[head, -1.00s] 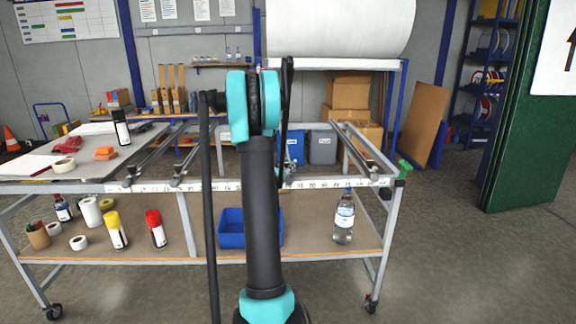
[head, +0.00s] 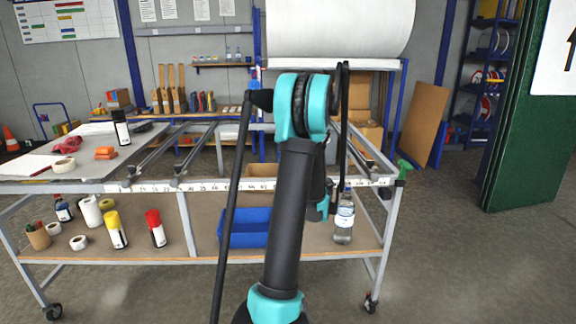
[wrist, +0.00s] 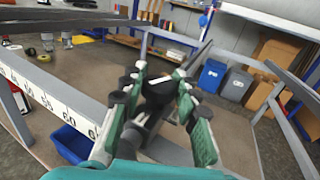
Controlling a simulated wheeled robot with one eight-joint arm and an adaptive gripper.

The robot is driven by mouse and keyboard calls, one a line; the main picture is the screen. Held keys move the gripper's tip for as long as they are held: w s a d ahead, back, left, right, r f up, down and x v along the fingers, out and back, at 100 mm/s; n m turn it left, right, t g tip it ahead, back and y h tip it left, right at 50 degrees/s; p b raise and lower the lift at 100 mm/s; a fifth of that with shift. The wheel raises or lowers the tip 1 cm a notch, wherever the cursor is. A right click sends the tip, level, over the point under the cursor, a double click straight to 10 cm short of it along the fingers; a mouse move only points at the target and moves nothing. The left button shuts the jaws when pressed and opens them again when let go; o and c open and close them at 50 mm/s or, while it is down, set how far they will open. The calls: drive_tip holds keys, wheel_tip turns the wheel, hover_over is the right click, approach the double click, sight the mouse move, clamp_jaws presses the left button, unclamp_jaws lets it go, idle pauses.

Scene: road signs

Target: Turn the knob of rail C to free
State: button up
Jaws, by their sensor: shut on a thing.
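In the wrist view my gripper (wrist: 162,80) has its green-padded fingers closed from both sides around a dark round knob (wrist: 157,92). A pale bar shows on the knob's top, slanted a little; its setting and any lettering are not readable. A grey rail (wrist: 198,58) runs back from the knob. No letter on the rail can be read. In the head view my arm covers part of the bench's right half, and I cannot make out the gripped knob there. Two other rails (head: 152,153) (head: 196,153) lie on the left half of the bench.
A numbered scale runs along the bench's front edge (head: 215,186). A blue tray (head: 248,226) and a water bottle (head: 343,217) stand on the lower shelf. The left tabletop (head: 60,166) holds tape, a dark bottle and orange items. A green panel (head: 520,130) stands far right.

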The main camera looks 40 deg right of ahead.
drive_tip(key=shift+n+y, duration=2)
drive_tip(key=shift+y, duration=1.1)
drive_tip(key=o, duration=1.2)
drive_tip(key=v, duration=1.2)
drive_tip(key=shift+w+d+r, duration=0.1)
drive_tip(key=shift+d+r, duration=0.05)
